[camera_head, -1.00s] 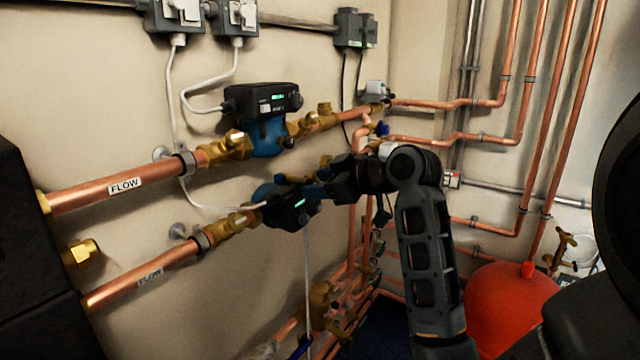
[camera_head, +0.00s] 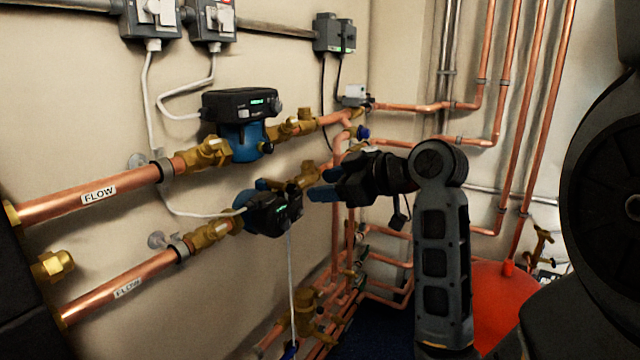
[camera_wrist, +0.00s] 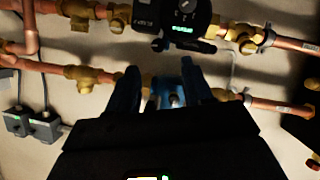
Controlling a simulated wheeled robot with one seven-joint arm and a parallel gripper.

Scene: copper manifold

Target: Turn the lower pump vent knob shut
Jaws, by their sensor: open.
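The lower pump (camera_head: 268,214), black with a small green display, sits on the lower copper pipe in the head view. In the wrist view, which is upside down, its dark head (camera_wrist: 178,16) is at the top edge, with a round dial on it. I cannot say for sure which part is its vent knob. My gripper (camera_head: 318,186) is open and empty, to the right of the lower pump in the head view, not visibly touching it. In the wrist view my fingers (camera_wrist: 162,88) stand apart, with a blue pump body and pale round knob (camera_wrist: 175,99) showing between them.
The upper pump (camera_head: 240,106), blue with a black head, is above the lower one. Brass valves (camera_head: 207,152) flank the pumps. Copper pipes (camera_head: 92,194) run along the wall. A white cable hangs below the lower pump. A red vessel (camera_head: 497,300) stands right of my arm.

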